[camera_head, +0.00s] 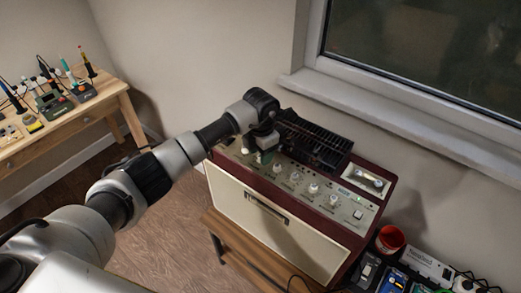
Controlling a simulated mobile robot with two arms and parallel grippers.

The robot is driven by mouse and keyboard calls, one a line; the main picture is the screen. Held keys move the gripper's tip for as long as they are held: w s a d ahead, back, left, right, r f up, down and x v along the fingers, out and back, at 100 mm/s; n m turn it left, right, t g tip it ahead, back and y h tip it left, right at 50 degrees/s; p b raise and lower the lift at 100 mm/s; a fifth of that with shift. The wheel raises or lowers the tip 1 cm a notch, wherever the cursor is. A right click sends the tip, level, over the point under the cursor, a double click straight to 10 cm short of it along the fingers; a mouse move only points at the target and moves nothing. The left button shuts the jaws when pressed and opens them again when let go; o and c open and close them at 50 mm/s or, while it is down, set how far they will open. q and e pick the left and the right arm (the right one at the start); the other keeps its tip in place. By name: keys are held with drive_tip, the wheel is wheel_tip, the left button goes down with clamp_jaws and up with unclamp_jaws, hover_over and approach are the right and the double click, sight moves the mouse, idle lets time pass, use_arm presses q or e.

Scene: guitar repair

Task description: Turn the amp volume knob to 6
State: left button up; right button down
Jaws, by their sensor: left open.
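The amp (267,219) is a dark red box with a cream front and a brown handle. It stands on a wooden stand in the middle of the view. Its top control panel (341,202) carries a row of several pale knobs (295,176). My left gripper (266,156) points down at the left part of the panel, over or beside the knobs there. The gripper is open. The arm hides part of the panel's left end, and I cannot tell whether the fingers touch a knob. The knob markings are too small to read. My right gripper is not in view.
A wooden workbench (62,120) with soldering tools stands at the left. A red cup (390,240) and effect pedals (394,281) sit right of the amp. A window sill (400,124) juts out behind. The floor (165,245) between bench and amp is clear.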

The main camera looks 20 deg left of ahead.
use_arm(q)
drive_tip(key=shift+f, duration=0.3)
